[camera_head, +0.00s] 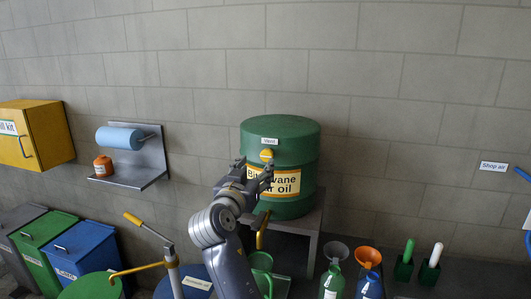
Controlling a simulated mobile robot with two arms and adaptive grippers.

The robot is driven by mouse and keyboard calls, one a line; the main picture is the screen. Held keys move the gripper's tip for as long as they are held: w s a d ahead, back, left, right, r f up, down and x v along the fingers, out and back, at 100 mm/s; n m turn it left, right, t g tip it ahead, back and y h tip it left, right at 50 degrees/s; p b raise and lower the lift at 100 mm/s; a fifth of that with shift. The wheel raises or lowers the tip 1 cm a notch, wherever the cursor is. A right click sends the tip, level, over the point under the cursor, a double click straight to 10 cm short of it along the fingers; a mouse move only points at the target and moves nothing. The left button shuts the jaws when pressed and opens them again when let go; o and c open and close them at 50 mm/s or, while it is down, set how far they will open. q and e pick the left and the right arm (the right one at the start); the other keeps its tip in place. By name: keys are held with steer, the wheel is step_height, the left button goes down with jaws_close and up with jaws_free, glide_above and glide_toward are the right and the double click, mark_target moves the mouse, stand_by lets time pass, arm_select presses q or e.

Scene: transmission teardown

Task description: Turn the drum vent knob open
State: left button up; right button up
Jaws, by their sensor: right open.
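The green drum (285,140) stands on a grey stand, with a label on its front that my right arm partly covers. A small "Vent" tag is on its upper front. The yellow vent knob (267,154) sits just below that tag. My right gripper (256,168) is open in front of the drum, with its fingertips near the knob. I cannot tell whether they touch it. The left gripper is out of the frame.
A yellow cabinet (38,133) and a shelf with a blue roll (120,137) are on the wall at left. Bins (82,247) stand below. Funnels and bottles (333,278) are at lower right. A yellow-handled pump (170,260) stands left of my arm.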

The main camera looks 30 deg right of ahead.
mark_target(266, 157)
steer(key=p+x, duration=0.2)
steer(key=x, duration=0.3)
steer(key=shift+w+d+r, duration=0.1)
steer(key=shift+w+d, duration=0.15)
steer(key=shift+d, duration=0.1)
steer(key=x, duration=0.1)
steer(key=p+x, duration=0.1)
steer(key=shift+w+d+f, duration=0.15)
steer(key=shift+d+f, duration=0.05)
steer(key=shift+f, duration=0.1)
steer(key=shift+w+d+p, duration=0.15)
steer(key=shift+w+p, duration=0.05)
steer(key=shift+p, duration=0.1)
steer(key=shift+c, duration=1.1)
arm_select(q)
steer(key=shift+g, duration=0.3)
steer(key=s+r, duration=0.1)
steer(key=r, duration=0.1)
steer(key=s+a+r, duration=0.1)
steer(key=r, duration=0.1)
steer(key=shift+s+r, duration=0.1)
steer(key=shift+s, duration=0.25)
arm_select(e)
steer(key=c, duration=0.9)
